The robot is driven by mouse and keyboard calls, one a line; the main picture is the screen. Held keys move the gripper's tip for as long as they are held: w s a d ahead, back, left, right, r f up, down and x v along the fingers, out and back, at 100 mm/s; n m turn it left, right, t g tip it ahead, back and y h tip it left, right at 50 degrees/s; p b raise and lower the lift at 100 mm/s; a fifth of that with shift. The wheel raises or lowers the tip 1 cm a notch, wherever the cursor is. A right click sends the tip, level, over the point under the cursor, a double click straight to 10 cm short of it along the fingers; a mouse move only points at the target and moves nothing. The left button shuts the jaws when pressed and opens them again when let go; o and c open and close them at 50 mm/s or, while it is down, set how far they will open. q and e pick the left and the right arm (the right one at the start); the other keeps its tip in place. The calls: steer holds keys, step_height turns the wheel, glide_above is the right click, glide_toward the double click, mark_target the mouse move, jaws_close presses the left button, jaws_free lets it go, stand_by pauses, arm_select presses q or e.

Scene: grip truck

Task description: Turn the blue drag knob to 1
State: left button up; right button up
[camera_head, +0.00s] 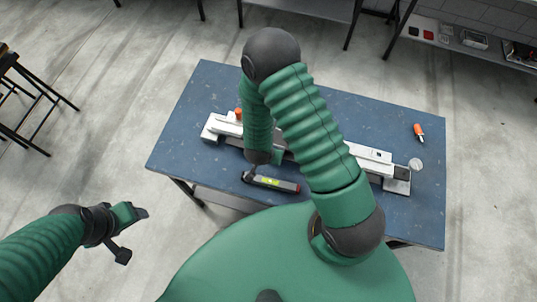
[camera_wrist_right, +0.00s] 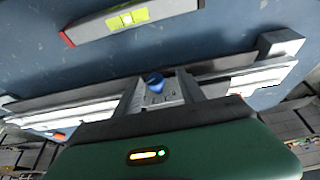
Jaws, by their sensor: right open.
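The blue knob (camera_wrist_right: 154,82) shows in the right wrist view, on a grey metal plate in the middle of a long white and grey rail device (camera_wrist_right: 62,110). My right gripper (camera_wrist_right: 161,75) is open, with one finger on each side of the knob in that view; I cannot tell whether they touch it. In the head view the device (camera_head: 372,154) lies across the table, and my right arm hides its middle and the knob. My left gripper (camera_head: 136,234) is open and empty, off the table at the left. The knob's number marks are too small to read.
The device lies on a blue table (camera_head: 330,97). A spirit level with a yellow-green window (camera_head: 270,182) lies in front of it. An orange-handled tool (camera_head: 418,130) and a round clear disc (camera_head: 415,164) lie at the right. A stool (camera_head: 30,95) stands far left.

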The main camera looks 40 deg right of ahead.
steer(key=shift+d+f, duration=0.65)
steer(key=shift+d, duration=0.45)
steer(key=shift+c, duration=0.7)
steer(key=shift+w+d+f, duration=0.1)
steer(key=shift+c, duration=2.4)
arm_select(q)
steer(key=shift+d+r, duration=0.1)
steer(key=shift+d, duration=0.45)
arm_select(e)
steer(key=shift+a, duration=0.6)
jaws_close()
